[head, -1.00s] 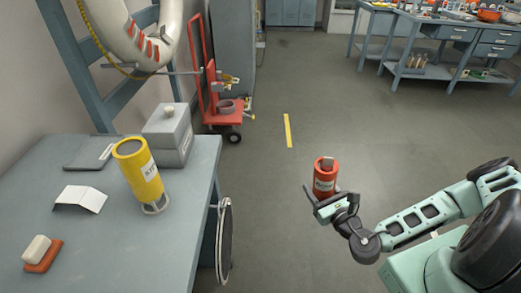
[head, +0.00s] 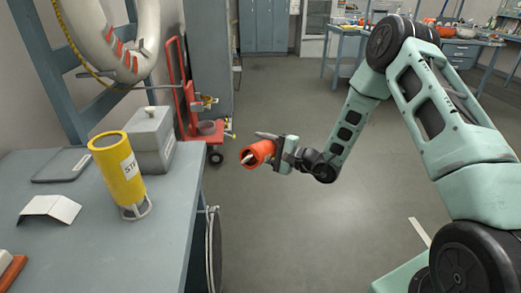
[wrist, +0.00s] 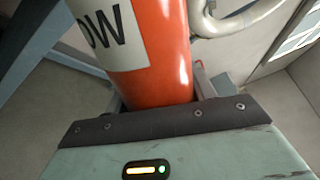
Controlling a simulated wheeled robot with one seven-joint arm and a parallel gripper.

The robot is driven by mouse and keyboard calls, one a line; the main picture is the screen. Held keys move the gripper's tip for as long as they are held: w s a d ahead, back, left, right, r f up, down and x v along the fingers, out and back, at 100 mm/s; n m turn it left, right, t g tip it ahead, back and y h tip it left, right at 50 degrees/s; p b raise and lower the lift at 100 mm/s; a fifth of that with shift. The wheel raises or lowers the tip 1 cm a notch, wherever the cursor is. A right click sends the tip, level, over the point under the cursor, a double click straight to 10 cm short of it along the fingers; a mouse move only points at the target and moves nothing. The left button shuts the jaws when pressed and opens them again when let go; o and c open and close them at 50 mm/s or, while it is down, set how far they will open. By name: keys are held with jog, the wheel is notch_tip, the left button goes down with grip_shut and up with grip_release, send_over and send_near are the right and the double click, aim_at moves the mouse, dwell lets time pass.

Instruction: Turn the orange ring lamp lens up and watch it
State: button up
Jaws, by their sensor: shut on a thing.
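The orange ring lamp (head: 256,153) is an orange-red cylinder in my gripper (head: 272,150), held in the air beyond the table's right edge. It lies on its side in the head view, one end toward the left and the camera, with something pale inside that end. Whether that end is the lens I cannot tell. In the wrist view the lamp (wrist: 158,60) fills the space between the fingers of my gripper (wrist: 162,92), and a white label ending in "OW" shows. My gripper is shut on it.
The grey-blue table (head: 95,245) bears a yellow cylinder (head: 118,172) on a wire foot, a grey box (head: 152,143) and a folded white card (head: 49,208). A round black hoop (head: 212,255) hangs at its right side. A red hand truck (head: 187,100) stands behind. Floor right of the table is clear.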

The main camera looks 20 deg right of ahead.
jog(key=shift+w+a+r+n, duration=0.25)
jog(key=shift+a+r+n, duration=0.15)
jog(key=shift+r, duration=0.1)
jog(key=w+a+r+n+p, duration=0.3)
jog(key=r+n, duration=0.3)
jog(key=n, duration=0.8)
jog(key=shift+a+r, duration=0.3)
jog(key=shift+a, duration=0.15)
jog(key=shift+s+f, duration=0.1)
dwell(0.4)
